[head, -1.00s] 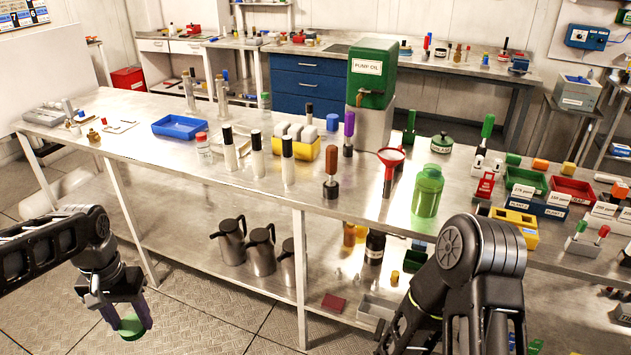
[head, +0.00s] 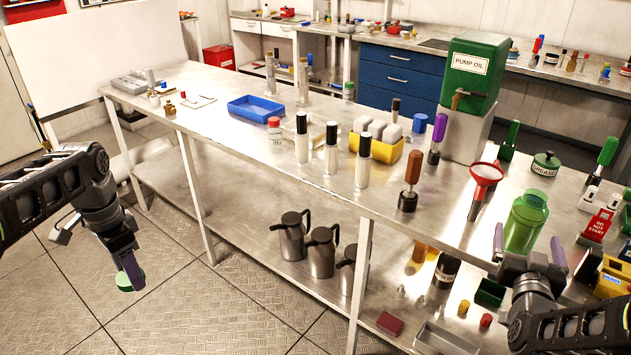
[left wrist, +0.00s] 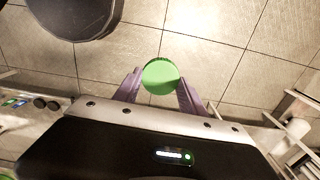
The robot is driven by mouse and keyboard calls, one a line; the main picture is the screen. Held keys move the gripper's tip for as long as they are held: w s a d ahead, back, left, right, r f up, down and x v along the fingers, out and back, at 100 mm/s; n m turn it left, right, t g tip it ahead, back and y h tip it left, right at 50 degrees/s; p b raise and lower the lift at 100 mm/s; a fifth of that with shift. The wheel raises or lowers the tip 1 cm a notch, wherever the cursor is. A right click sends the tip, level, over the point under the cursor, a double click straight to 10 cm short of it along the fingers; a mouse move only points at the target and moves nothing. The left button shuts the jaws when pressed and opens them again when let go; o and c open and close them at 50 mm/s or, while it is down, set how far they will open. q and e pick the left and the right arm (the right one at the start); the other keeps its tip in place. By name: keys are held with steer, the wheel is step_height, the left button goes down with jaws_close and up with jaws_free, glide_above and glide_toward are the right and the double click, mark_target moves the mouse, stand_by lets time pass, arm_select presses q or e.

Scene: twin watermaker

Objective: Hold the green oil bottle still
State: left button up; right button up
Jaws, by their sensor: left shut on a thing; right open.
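The green oil bottle (head: 524,225) stands upright on the steel bench at the right of the head view, translucent green with a narrower neck. My right gripper (head: 528,238) is open at the bottle, with one purple finger showing on each side of it. I cannot tell whether either finger touches it. My left gripper (head: 131,272) is away from the bench, over the floor at the left, shut on a round green cap (head: 124,282). The cap also shows between the purple fingers in the left wrist view (left wrist: 161,76).
A red funnel (head: 486,172) stands just left of the bottle and a green grease pot (head: 545,165) behind it. A red "do not start" block (head: 597,226) and a yellow block (head: 613,277) are to the right. Steel jugs (head: 321,252) stand on the lower shelf.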

mark_target(529, 223)
steer(key=shift+d+r, duration=0.25)
steer(key=shift+r, duration=0.1)
arm_select(q)
steer(key=shift+a, duration=0.1)
steer(key=shift+r+p, duration=0.7)
arm_select(e)
steer(key=shift+x, duration=3.35)
arm_select(q)
steer(key=shift+r, duration=0.1)
arm_select(e)
steer(key=shift+d, duration=0.1)
arm_select(q)
steer(key=shift+r, duration=0.15)
arm_select(e)
steer(key=shift+w+d, duration=0.1)
steer(key=shift+w, duration=0.2)
arm_select(q)
steer(key=shift+r+p, duration=0.6)
steer(key=shift+p, duration=0.25)
arm_select(e)
steer(key=x, duration=0.4)
steer(key=shift+w+d, duration=0.2)
steer(key=shift+c, duration=0.3)
